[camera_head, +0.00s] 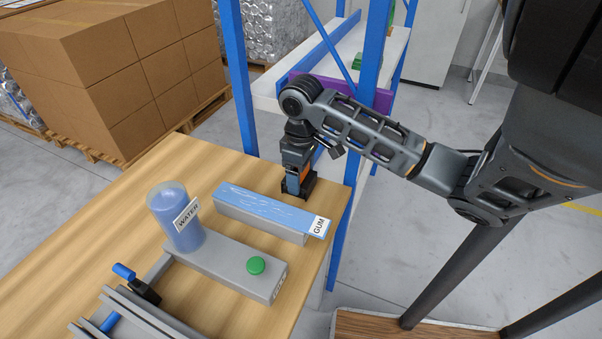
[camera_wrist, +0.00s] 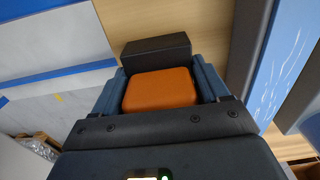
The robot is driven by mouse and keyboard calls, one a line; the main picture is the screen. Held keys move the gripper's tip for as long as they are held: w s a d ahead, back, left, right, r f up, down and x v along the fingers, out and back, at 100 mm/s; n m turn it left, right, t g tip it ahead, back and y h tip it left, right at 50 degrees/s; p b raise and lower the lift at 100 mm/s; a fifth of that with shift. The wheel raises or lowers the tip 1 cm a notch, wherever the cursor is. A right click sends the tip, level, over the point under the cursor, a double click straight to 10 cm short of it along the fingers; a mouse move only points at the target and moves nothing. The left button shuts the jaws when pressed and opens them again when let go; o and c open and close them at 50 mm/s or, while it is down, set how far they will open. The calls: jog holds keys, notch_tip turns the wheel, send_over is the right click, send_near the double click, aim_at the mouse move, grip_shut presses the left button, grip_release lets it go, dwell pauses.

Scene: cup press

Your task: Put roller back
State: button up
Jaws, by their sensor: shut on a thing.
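My gripper (camera_head: 297,187) is low over the far right corner of the wooden table, just behind the long tray marked GUM (camera_head: 262,223). It is shut on the roller, whose orange part (camera_wrist: 160,90) sits between the two blue-grey fingers in the wrist view. A dark block (camera_wrist: 157,51) shows just beyond the orange part. In the head view only a little orange (camera_head: 305,174) shows, and the arm and fingers hide most of the roller. I cannot tell whether it touches the table. The tray has a wet-looking blue top.
A blue WATER container (camera_head: 174,225) stands on a grey base with a green button (camera_head: 256,265). A metal fixture with blue handles (camera_head: 125,272) is at the front left. A blue-framed shelf rises behind the table's right end. The table's left part is clear.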

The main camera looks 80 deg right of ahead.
jog(key=shift+s+f+b, duration=0.1)
jog(key=shift+f+b, duration=0.2)
jog(key=shift+f, duration=0.25)
jog(key=shift+c, duration=1.4)
jog(key=o, duration=1.1)
jog(key=shift+f, duration=0.1)
jog(key=shift+o, duration=1.4)
jog(key=shift+r, duration=0.25)
notch_tip(320, 180, up, 13)
jog(key=shift+r+p, duration=0.1)
jog(key=shift+p, duration=0.95)
